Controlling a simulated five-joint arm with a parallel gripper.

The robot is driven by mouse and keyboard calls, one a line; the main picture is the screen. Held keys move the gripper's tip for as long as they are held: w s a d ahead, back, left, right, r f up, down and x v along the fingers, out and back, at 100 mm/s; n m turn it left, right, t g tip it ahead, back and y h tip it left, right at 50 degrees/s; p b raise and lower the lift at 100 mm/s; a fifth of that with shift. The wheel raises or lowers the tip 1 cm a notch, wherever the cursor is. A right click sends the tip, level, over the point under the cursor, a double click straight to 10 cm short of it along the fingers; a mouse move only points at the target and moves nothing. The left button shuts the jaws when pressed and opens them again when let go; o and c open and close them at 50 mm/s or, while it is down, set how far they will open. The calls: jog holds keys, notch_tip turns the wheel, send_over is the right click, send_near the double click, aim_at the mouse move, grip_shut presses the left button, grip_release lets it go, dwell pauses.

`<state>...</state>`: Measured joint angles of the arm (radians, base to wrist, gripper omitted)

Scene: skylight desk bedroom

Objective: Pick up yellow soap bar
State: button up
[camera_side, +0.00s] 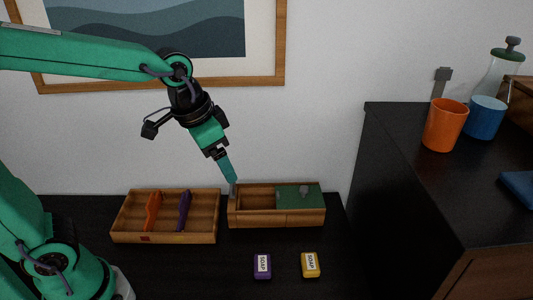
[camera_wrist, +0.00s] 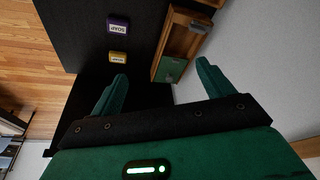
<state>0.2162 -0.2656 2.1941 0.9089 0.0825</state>
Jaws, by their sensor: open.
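The yellow soap bar (camera_side: 310,265) lies on the dark desk near the front, with a white label reading SOAP. It also shows in the wrist view (camera_wrist: 118,57), beyond the tip of my left-hand finger. My gripper (camera_side: 233,188) is above the left end of a wooden box, behind and to the left of the yellow soap bar, and clear of it. In the wrist view my gripper (camera_wrist: 161,68) has its two green fingers wide apart with nothing between them held.
A purple soap bar (camera_side: 262,266) lies left of the yellow one. The wooden box (camera_side: 292,219) has a green panel (camera_side: 300,192) over its right part. A wooden tray (camera_side: 164,238) at left holds orange and purple items. A dark cabinet (camera_side: 405,190) stands at right.

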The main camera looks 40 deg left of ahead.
jog(key=w+d+f+m+g, duration=0.25)
jog(key=w+d+f, duration=0.35)
jog(key=d, duration=0.3)
jog(key=m, duration=0.3)
send_over(311, 261)
jog(key=shift+g+y, duration=0.4)
jog(key=shift+g, duration=0.05)
notch_tip(311, 261, down, 10)
jog(key=shift+r, duration=0.25)
jog(key=shift+f, duration=1.3)
jog(key=shift+f, duration=0.1)
jog(key=shift+f, duration=2.5)
jog(key=shift+c, duration=0.2)
jog(key=c, duration=1)
